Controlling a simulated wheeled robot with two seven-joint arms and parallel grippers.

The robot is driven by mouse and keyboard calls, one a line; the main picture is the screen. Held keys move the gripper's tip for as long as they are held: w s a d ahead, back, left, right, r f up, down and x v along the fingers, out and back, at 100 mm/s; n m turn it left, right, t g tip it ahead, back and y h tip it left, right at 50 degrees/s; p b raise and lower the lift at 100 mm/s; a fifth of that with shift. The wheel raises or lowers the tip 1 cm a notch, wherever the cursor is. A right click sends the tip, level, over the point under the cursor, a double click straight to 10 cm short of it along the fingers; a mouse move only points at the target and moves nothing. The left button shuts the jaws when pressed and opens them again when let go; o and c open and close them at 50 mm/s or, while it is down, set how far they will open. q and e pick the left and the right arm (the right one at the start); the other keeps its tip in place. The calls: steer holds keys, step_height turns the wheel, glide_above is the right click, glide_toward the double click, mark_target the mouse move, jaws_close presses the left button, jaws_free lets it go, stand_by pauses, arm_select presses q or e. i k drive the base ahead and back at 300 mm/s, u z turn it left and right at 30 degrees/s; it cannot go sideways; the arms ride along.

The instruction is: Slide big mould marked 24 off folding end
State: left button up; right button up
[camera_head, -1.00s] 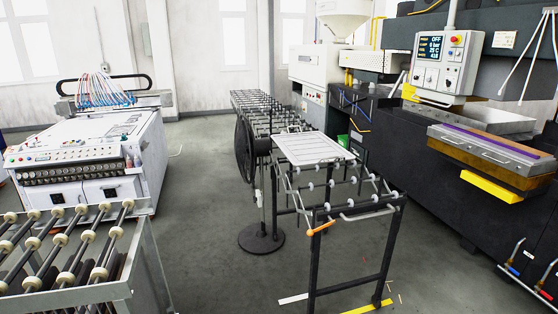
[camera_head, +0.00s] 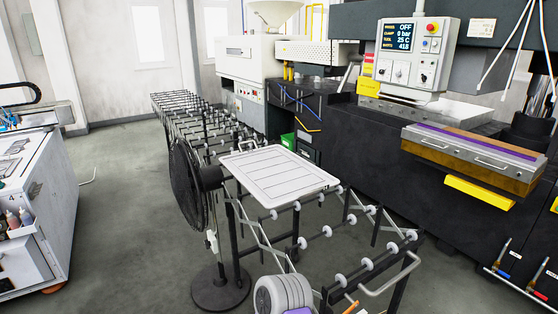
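A large flat white mould (camera_head: 278,174) with lengthwise grooves lies on the roller conveyor. A small dark mark shows at its right corner, too small to read as 24. The near part of the conveyor is the folding end (camera_head: 327,231), with crossed lattice bars, several pale rollers and a bent grey handle at its near right. The mould lies at the far side of these bare rollers. A long purple-topped block (camera_head: 478,150) with handles sits on the press at the right.
A black pedestal fan (camera_head: 192,185) stands close along the conveyor's left side. The dark press (camera_head: 390,165), with its control panel (camera_head: 405,55), stands to the right. A white cabinet (camera_head: 35,215) is at the left. Grey floor (camera_head: 120,200) is clear between cabinet and fan.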

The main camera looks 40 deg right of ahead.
mark_target(274, 176)
steer(key=z, duration=0.35)
steer(key=i, duration=1.85)
steer(key=z, duration=0.5)
